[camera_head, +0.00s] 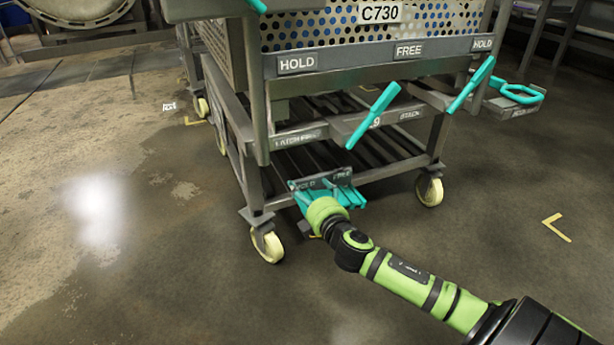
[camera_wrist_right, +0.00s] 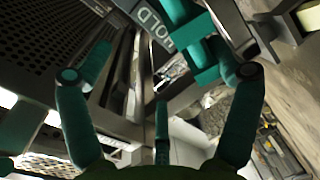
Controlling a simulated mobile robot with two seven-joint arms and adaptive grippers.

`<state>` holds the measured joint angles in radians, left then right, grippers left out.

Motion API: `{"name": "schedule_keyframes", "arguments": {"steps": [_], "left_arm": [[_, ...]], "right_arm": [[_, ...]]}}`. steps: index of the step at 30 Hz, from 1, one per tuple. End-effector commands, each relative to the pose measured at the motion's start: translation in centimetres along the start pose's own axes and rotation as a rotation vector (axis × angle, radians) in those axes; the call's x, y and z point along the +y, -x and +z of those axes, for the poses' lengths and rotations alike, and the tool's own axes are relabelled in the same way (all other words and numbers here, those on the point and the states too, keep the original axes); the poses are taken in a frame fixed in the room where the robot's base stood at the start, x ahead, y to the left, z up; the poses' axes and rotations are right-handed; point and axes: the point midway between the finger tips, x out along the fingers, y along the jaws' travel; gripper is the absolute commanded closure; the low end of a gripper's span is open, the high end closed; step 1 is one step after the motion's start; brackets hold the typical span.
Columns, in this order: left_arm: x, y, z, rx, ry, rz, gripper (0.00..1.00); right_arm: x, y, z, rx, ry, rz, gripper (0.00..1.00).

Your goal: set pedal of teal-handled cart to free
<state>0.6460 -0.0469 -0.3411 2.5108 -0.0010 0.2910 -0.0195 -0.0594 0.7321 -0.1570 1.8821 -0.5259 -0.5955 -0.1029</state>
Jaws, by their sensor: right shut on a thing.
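The teal-handled cart (camera_head: 250,150) is a grey steel frame on cream casters, with a perforated basket marked C730. Its low pedal plate (camera_head: 322,180) reads HOLD at the left and FREE at the right. My right gripper (camera_head: 325,194), with teal fingers, is at this plate and mostly covers the pedal in the head view. In the right wrist view, a teal bar (camera_wrist_right: 193,45), apparently the pedal, lies beside the word HOLD (camera_wrist_right: 152,22), between my spread fingers. My right gripper is shut on it, though the contact is hard to see. My left gripper is not in view.
Higher on the cart, a teal lever (camera_head: 372,115) and another teal lever (camera_head: 470,85) stick out above my right arm. A teal loop handle (camera_head: 520,93) is at the right. Casters (camera_head: 267,243) stand close by. The floor in front and left is clear.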

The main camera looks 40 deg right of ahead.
Motion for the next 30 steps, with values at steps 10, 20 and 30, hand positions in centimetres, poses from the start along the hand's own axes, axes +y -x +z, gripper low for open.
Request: {"name": "schedule_keyframes", "arguments": {"steps": [10, 20, 30], "left_arm": [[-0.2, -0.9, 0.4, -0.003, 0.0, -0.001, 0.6], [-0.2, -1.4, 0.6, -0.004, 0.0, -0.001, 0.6], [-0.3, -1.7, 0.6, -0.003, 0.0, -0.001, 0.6]], "right_arm": [[2.1, 2.2, -0.4, 0.012, 0.003, 0.044, 0.49], [1.5, 4.5, -0.3, 0.01, 0.002, 0.039, 0.56], [0.5, 7.0, -0.1, 0.006, -0.003, 0.029, 0.56]]}}
